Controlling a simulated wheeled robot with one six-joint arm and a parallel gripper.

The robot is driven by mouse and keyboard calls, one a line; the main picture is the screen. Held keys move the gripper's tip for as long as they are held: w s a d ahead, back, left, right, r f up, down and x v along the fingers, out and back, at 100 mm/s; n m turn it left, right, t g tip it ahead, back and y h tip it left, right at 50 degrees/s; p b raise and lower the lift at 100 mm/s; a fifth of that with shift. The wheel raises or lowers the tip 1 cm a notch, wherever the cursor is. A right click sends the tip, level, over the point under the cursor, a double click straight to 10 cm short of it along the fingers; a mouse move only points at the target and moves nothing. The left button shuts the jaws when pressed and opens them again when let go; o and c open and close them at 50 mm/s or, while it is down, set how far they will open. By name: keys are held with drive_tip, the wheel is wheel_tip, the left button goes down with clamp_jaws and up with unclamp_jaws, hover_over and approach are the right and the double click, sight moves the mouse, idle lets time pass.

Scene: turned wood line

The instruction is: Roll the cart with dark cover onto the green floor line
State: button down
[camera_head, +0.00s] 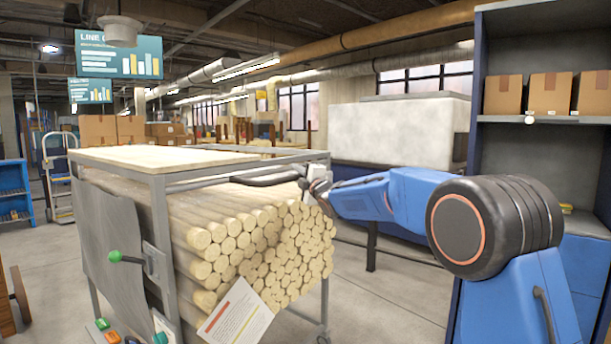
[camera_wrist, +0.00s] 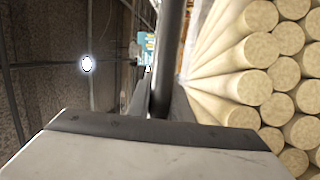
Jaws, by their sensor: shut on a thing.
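The cart (camera_head: 158,165) stands in front of me at the left of the head view, with a grey metal frame and a pale wooden top. It is loaded with a stack of round wooden rods (camera_head: 255,240), which also shows in the wrist view (camera_wrist: 245,85). A grey sheet (camera_head: 112,228) hangs on its left side; I cannot tell whether this is the dark cover. My gripper (camera_head: 318,187) is shut on the cart's dark handle bar (camera_head: 270,181), at the bar's right end. The bar also runs up through the wrist view (camera_wrist: 171,50). No green floor line shows.
A blue shelf unit (camera_head: 525,150) with cardboard boxes (camera_head: 549,94) stands close at the right. A large white machine (camera_head: 400,132) is behind the cart. A hand truck (camera_head: 60,170) and a blue rack (camera_head: 14,190) stand at the left. Grey floor (camera_head: 395,290) shows right of the cart.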

drive_tip(key=shift+w+a, duration=0.2)
drive_tip(key=shift+a, duration=0.15)
drive_tip(key=c, duration=1.6)
unclamp_jaws()
drive_tip(key=shift+w+a, duration=0.1)
drive_tip(key=shift+a, duration=0.05)
drive_tip(key=v, duration=1.7)
drive_tip(key=shift+d, duration=0.25)
